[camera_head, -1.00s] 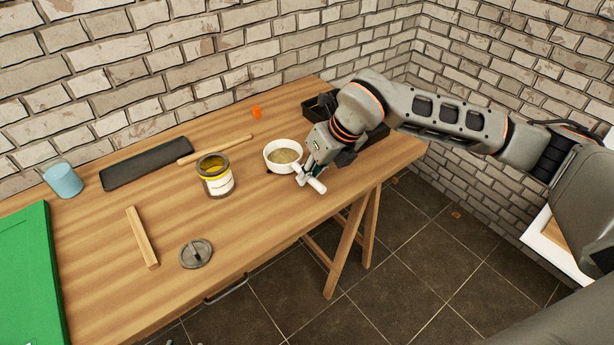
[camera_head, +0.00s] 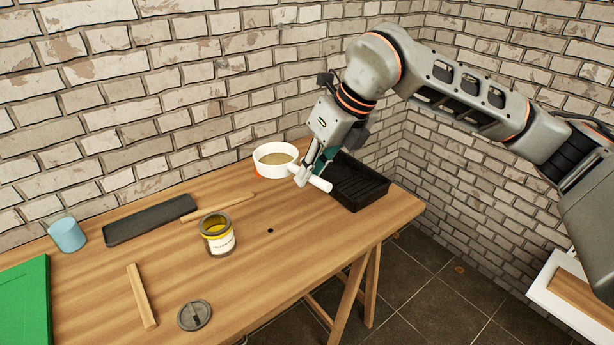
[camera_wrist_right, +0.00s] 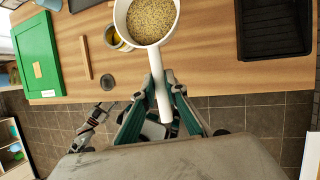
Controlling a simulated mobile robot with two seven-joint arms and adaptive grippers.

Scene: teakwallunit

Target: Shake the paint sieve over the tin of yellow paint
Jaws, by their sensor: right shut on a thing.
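The white paint sieve (camera_head: 275,158) has a round bowl with a tan mesh and a thick white handle. My right gripper (camera_head: 312,172) is shut on the handle and holds the sieve above the table, behind and to the right of the paint tin. The sieve also shows in the right wrist view (camera_wrist_right: 150,20), with the right gripper (camera_wrist_right: 161,95) around its handle. The open tin of yellow paint (camera_head: 218,236) stands upright on the table; the sieve bowl partly covers it in the right wrist view (camera_wrist_right: 113,38). My left gripper is not seen in the head view.
A black paint tray (camera_head: 357,182) stands at the table's right end. A wooden stick (camera_head: 217,207), a dark flat tray (camera_head: 150,220), a blue cup (camera_head: 67,234), a wooden bar (camera_head: 141,296), a grey lid (camera_head: 194,315) and a green board (camera_head: 25,305) lie around. A brick wall rises behind.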

